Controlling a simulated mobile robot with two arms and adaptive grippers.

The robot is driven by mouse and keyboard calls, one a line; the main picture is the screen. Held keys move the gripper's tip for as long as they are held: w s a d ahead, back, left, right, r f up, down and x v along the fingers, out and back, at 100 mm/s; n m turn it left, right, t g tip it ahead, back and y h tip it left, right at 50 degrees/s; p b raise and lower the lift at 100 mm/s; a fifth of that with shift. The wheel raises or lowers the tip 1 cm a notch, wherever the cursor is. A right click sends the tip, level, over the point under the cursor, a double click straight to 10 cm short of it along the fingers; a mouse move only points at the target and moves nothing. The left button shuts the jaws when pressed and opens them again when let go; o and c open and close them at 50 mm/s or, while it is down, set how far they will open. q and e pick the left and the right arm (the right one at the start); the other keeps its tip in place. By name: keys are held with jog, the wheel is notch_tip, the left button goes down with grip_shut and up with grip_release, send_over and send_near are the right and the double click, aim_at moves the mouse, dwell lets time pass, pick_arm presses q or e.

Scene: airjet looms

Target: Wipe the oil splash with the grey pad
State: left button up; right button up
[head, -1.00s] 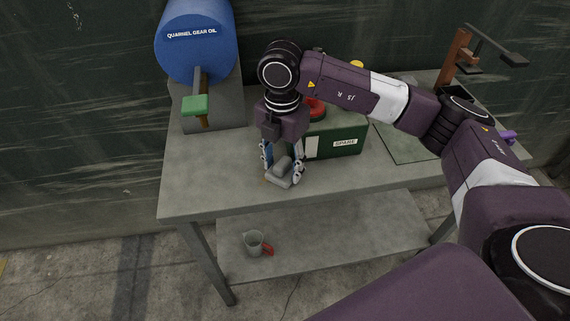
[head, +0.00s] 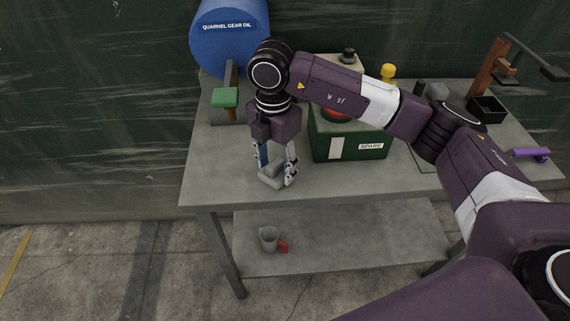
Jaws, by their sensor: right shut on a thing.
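My right gripper (head: 275,171) points down over the front left part of the grey table. It is shut on the grey pad (head: 272,175), which sits between its fingers at or just above the tabletop; I cannot tell whether it touches. No oil splash shows clearly; the gripper and pad hide the surface under them. My left gripper is not in view.
A green SPARE box (head: 350,146) is right of my gripper. A jug (head: 269,238) is on the lower shelf (head: 340,235). The table's front left (head: 215,180) is clear.

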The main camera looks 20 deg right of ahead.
jog(key=shift+a+f, duration=0.1)
jog(key=shift+r+p, duration=0.45)
jog(key=shift+r, duration=0.1)
jog(key=shift+r+p, duration=1.45)
jog(key=shift+r, duration=1.05)
jog(key=shift+r+p, duration=0.85)
jog(key=shift+r, duration=0.7)
